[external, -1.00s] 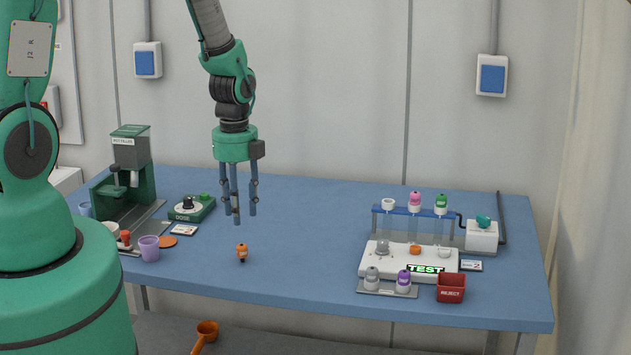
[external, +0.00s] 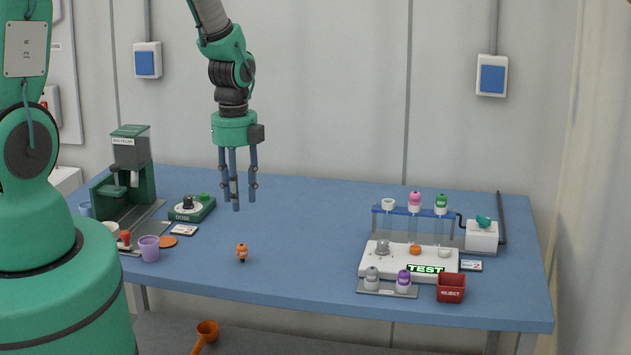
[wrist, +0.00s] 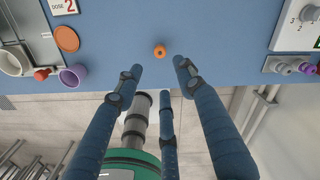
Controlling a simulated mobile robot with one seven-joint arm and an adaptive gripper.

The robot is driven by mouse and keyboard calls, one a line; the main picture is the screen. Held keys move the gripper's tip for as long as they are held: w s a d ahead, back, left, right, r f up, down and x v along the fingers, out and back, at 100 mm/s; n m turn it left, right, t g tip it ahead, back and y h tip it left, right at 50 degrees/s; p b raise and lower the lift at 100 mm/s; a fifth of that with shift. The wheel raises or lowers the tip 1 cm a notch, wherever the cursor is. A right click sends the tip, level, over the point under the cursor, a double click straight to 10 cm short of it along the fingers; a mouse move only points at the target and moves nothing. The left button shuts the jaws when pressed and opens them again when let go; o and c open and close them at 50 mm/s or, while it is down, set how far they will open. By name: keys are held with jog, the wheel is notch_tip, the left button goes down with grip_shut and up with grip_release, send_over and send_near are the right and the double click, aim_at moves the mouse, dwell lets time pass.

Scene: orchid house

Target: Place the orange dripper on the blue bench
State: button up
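The orange dripper (external: 242,252) stands upright on the blue bench (external: 310,240), near its front edge and left of the middle. It also shows in the wrist view (wrist: 160,51), beyond my fingertips. My gripper (external: 240,198) hangs above the bench, higher than the dripper and apart from it. Its fingers are spread and empty, as they also show in the wrist view (wrist: 157,75).
A green potting machine (external: 130,175), a dose dial (external: 192,208) and a purple cup (external: 149,248) stand at left. A white test unit (external: 385,264), a tube rack (external: 397,209) and a red reject bin (external: 451,288) stand at right. The bench is clear around the dripper.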

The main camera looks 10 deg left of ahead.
jog(key=s+a+r+n+t, duration=0.1)
jog(key=a+r+n, duration=0.25)
jog(key=r, duration=0.45)
jog(key=s+a+r+n+t, duration=0.1)
jog(key=a+r+n, duration=0.1)
jog(key=r+n, duration=0.5)
jog(key=s+a+r+n+t, duration=0.1)
jog(key=a+r+n, duration=0.15)
jog(key=r, duration=0.75)
jog(key=s+a+r+n+t, duration=0.1)
jog(key=s+a+r+n, duration=0.4)
jog(key=s+r+n, duration=0.2)
jog(key=s+a+r+n+t, duration=0.1)
jog(key=s+a+r+n, duration=0.4)
jog(key=s+r+n, duration=0.3)
jog(key=s+r, duration=0.2)
jog(key=s, duration=0.2)
jog(key=shift+t, duration=0.3)
jog(key=shift+f, duration=0.2)
notch_tip(320, 180, down, 10)
jog(key=b, duration=1.1)
jog(key=shift+f, duration=0.25)
